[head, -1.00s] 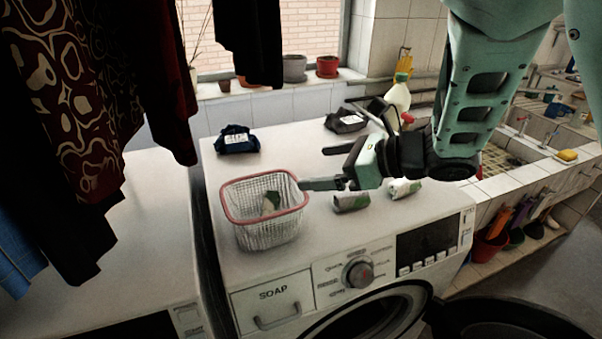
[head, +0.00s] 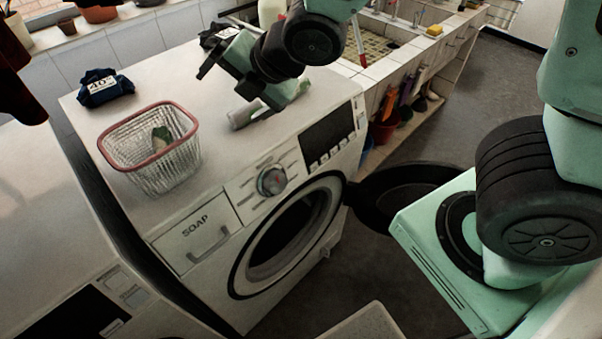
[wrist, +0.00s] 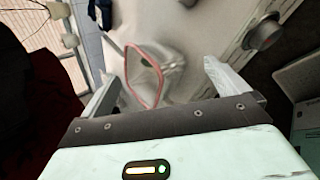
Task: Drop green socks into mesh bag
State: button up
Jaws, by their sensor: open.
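The mesh bag (head: 118,160) is an open white mesh basket with a pink rim, upright on the front left of the washing machine top. A green-and-white rolled sock (head: 160,138) lies inside it; green also shows through the bag in the wrist view (wrist: 148,64). My gripper (head: 222,90) is open above the washer top, to the right of the bag and apart from it. A pale roll (head: 242,118), probably a sock, shows by its lower side. In the wrist view the bag (wrist: 130,75) lies beyond the spread fingers, with nothing between them.
A dark blue folded cloth with a white label (head: 105,88) lies behind the bag. The washer (head: 215,205) has its round door (head: 405,195) swung open to the right. A tiled sink (head: 385,40) is behind on the right. Dark garments hang at the left.

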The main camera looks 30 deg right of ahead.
jog(key=s+f+m+g+h+b, duration=0.1)
jog(key=s+m+g, duration=0.3)
jog(key=s+m, duration=0.5)
jog(key=s+f+m+g+h+b, duration=0.1)
jog(key=s+m+g+h, duration=0.2)
jog(key=s+m, duration=0.7)
jog(key=s, duration=0.3)
jog(key=shift+d+f+m+g, duration=0.3)
jog(key=shift+g, duration=0.1)
jog(key=shift+s, duration=0.1)
